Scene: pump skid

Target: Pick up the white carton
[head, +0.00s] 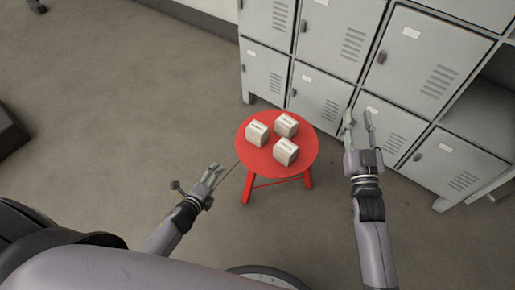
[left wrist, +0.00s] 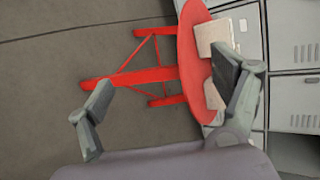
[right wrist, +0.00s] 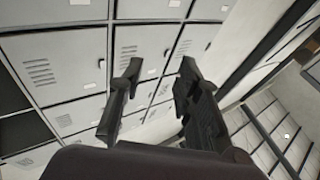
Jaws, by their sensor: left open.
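Three white cartons sit on a round red stool (head: 246,153): one at the left (head: 257,133), one at the back (head: 286,125) and one at the front right (head: 286,151). My left gripper (head: 213,173) is open and empty, to the left of the stool and apart from it. In the left wrist view, a carton (left wrist: 214,36) shows on the stool top (left wrist: 190,45), partly hidden by a finger of the left gripper (left wrist: 165,90). My right gripper (head: 359,118) is open and empty, to the right of the stool, in front of the lockers. The right wrist view shows no carton.
Grey lockers (head: 330,40) stand behind and to the right of the stool, with an open compartment (head: 485,115) at the right. The floor (head: 140,90) left of the stool is clear. A dark object (head: 10,130) stands at the far left edge.

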